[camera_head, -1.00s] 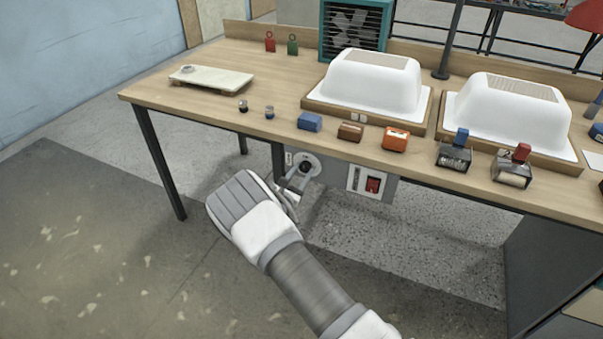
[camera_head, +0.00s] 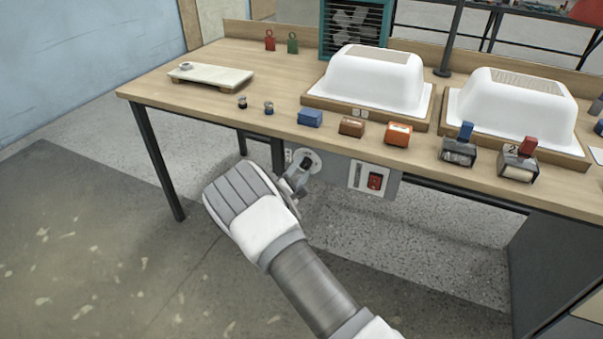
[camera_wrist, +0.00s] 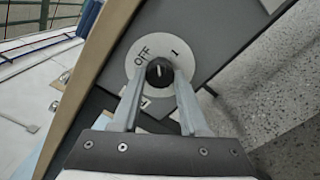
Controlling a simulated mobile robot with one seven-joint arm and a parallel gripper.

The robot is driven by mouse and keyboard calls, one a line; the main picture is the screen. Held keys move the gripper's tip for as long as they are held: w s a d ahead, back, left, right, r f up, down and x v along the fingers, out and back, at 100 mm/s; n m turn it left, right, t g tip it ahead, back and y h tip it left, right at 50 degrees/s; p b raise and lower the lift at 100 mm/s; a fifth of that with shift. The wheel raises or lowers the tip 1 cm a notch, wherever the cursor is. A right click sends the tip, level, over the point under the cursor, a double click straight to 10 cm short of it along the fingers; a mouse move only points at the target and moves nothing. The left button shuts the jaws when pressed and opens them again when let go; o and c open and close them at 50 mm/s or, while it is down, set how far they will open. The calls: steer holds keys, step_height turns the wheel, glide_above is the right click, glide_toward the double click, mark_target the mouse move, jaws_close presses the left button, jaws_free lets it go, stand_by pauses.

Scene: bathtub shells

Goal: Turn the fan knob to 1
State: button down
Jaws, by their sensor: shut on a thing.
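The fan knob (camera_wrist: 158,71) is black with a white pointer line, on a round white dial (camera_wrist: 143,50) marked OFF and 1. In the wrist view the line points roughly between the two marks. My gripper (camera_wrist: 160,80) is shut on the knob, one finger on each side. In the head view the dial (camera_head: 313,157) sits on a grey panel under the bench's front edge, and my gripper (camera_head: 303,172) reaches it from the lower left, partly covering it. The fan (camera_head: 356,22) is a teal-framed box at the back of the bench.
A red switch (camera_head: 375,181) is on the same panel, right of the dial. The wooden bench (camera_head: 200,105) overhangs the panel. White tub shells (camera_head: 375,80), stamps (camera_head: 459,147) and small blocks (camera_head: 398,134) stand on it. The floor to the left is clear.

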steer(key=m+b, duration=0.4)
steer(key=m, duration=0.2)
steer(key=shift+f+b, duration=0.2)
steer(key=shift+b, duration=0.15)
steer(key=shift+r+m+b, duration=0.15)
steer(key=shift+m+b, duration=1.05)
steer(key=shift+m, duration=0.2)
steer(key=shift+r+m, duration=0.1)
steer(key=shift+m, duration=0.2)
steer(key=shift+c, duration=2.1)
jaws_free()
steer(key=p+v, duration=0.4)
steer(key=v, duration=1.3)
steer(key=shift+s, duration=0.2)
steer(key=shift+a, duration=0.1)
